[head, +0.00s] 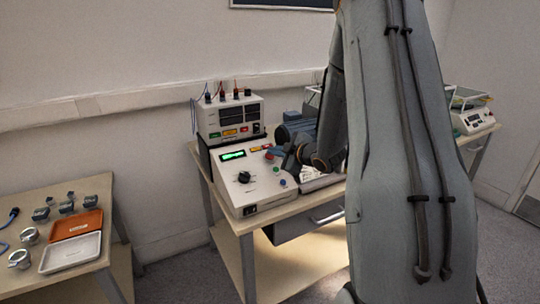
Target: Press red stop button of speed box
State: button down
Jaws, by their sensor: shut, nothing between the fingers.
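The speed box (240,190) is a pale sloped console on the table, with a green-lit display (232,155), a black knob (244,177) and small buttons along its right side. The red stop button (269,156) seems to be the small reddish spot at the upper right of its panel, close to my gripper and partly hard to make out. My gripper (287,164) is shut and empty, at the right edge of the speed box. Whether it touches the box or a button cannot be told.
A white instrument (230,117) with leads stands behind the speed box. A blue-grey motor-like unit (296,131) is beside my gripper. A lower left table (85,195) holds an orange tray (76,224), a white tray (70,252) and small parts. My arm hides the table's right part.

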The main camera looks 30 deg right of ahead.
jog(key=shift+s+r, duration=0.2)
jog(key=shift+r, duration=0.2)
jog(key=r+p, duration=0.1)
jog(key=s+r+p, duration=0.1)
jog(key=r, duration=0.1)
jog(key=s+r+p, duration=0.1)
jog(key=p, duration=0.1)
jog(key=shift+r, duration=0.25)
dwell(0.8)
